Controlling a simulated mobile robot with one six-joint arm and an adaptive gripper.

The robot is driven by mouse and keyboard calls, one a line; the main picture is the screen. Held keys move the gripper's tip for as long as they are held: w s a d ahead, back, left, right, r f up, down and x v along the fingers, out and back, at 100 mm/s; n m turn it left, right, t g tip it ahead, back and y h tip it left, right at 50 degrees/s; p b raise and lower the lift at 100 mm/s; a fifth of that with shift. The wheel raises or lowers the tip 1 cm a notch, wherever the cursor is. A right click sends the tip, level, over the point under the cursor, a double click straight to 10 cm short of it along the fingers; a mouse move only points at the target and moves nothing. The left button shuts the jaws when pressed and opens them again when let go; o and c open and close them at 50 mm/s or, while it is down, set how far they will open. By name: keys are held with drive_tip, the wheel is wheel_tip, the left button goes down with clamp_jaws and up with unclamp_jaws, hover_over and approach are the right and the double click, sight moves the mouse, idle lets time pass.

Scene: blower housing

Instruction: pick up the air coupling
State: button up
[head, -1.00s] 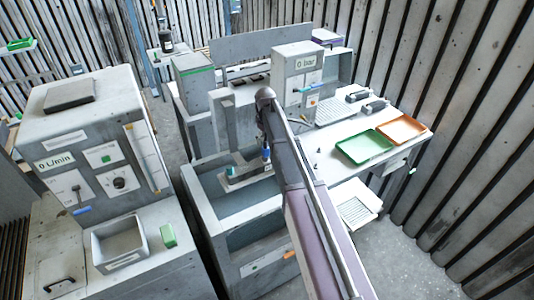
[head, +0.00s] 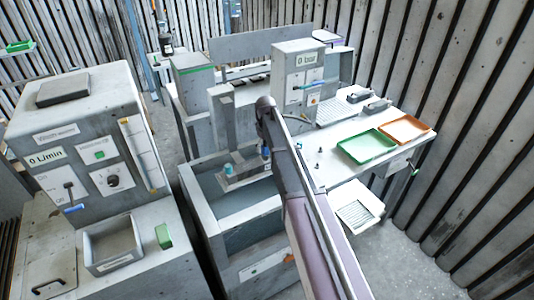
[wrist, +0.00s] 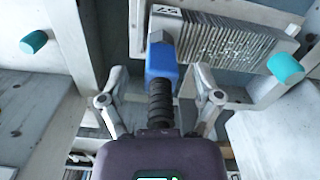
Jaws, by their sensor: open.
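The air coupling appears to be the blue connector with a ribbed black hose (wrist: 162,65) in the middle of the wrist view. Its far end meets a metal fitting beside a finned grey block (wrist: 222,45). My gripper (wrist: 160,78) is open, with one finger on each side of the coupling. Gaps show between the fingers and the blue body. The hose's lower end is hidden behind my gripper's dark body. In the head view, a small blue part (head: 266,152) shows beside my arm above the grey tank; my gripper is mostly hidden there.
Teal-tipped parts stand left (wrist: 33,42) and right (wrist: 285,68) of the block. The open grey tank (head: 240,205) lies below. A "0 bar" unit (head: 298,75), a green tray (head: 366,147) and an orange tray (head: 404,130) are on the bench. A flow-meter cabinet (head: 85,150) stands left.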

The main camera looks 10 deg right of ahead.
idle(0.4)
clamp_jaws()
drive_tip(key=shift+r, duration=0.15)
wheel_tip(320, 180, up, 2)
drive_tip(key=p, duration=0.3)
drive_tip(key=shift+r, duration=0.25)
drive_tip(key=s+r+p, duration=0.2)
drive_tip(key=s, duration=1.4)
drive_tip(key=shift+r, duration=0.15)
